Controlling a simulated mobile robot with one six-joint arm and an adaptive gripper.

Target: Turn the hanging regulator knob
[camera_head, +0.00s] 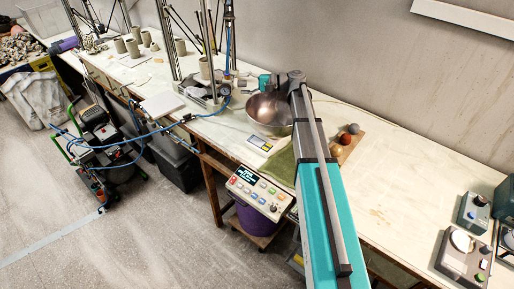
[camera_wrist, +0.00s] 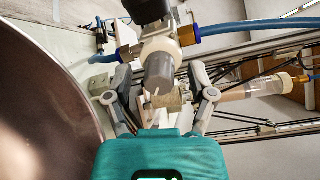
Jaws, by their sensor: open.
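In the wrist view, the regulator hangs in the upper middle, with a grey cylindrical knob (camera_wrist: 160,70) below a cream collar. Blue hoses (camera_wrist: 240,28) with brass-coloured fittings join it on both sides. My gripper (camera_wrist: 160,88) is open, with one grey finger on each side of the knob. I cannot tell whether either finger touches it. A pale block and part of the frame show behind the knob. In the head view, my arm reaches over the bench towards the tall frame, and the knob cannot be made out.
A large metal bowl (camera_head: 268,113) stands close by and fills the left of the wrist view (camera_wrist: 40,105). Dark upright frame posts (camera_head: 211,50) rise beside it. Balls on a board (camera_head: 342,143) lie right of my arm. A control panel (camera_head: 260,193) hangs at the bench front.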

